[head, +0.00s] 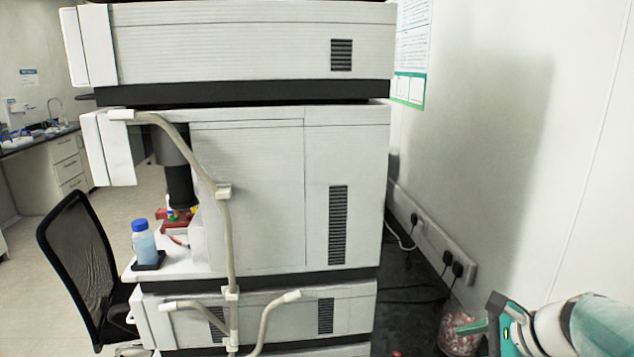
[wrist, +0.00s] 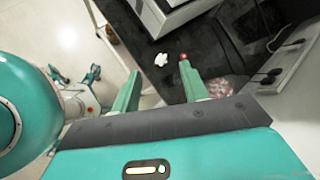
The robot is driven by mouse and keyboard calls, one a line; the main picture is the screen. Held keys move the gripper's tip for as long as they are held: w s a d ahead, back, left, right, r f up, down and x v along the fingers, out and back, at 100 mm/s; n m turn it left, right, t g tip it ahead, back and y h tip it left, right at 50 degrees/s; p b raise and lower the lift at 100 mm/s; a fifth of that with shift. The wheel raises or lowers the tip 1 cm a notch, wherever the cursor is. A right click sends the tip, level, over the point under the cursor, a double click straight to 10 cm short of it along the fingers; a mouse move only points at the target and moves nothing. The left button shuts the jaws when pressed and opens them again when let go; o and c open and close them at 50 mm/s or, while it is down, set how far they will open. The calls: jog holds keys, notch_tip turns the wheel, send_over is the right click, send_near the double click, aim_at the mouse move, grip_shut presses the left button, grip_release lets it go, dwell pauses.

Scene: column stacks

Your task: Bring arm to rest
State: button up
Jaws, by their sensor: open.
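My gripper (wrist: 160,88) shows in the wrist view with its two green fingers spread apart and nothing between them. It points over a dark bench top (wrist: 140,38). In the head view my gripper (head: 484,318) and part of my teal and white arm are at the lower right corner, to the right of the instrument stack (head: 250,200). The gripper is apart from the stack. The rest of the arm is cut off by the picture edge.
A blue-capped bottle (head: 144,243) stands on the stack's left ledge. A clear container of reddish bits (head: 459,332) is beside my gripper. Sockets with black plugs (head: 447,262) line the right wall. A black chair (head: 80,262) stands at left. A white scrap (wrist: 161,59) lies on the bench.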

jog(key=s+a+r+n+h, duration=0.1)
jog(key=s+a+n+h, duration=0.2)
jog(key=n, duration=0.7)
jog(key=s+a+n+g+h, duration=0.1)
jog(key=s+a+n+h, duration=0.1)
jog(key=s+a+n, duration=0.6)
jog(key=a+n, duration=0.2)
jog(key=shift+s+r+n+h, duration=0.2)
jog(key=shift+r+n+h, duration=0.1)
jog(key=shift+r+h, duration=0.1)
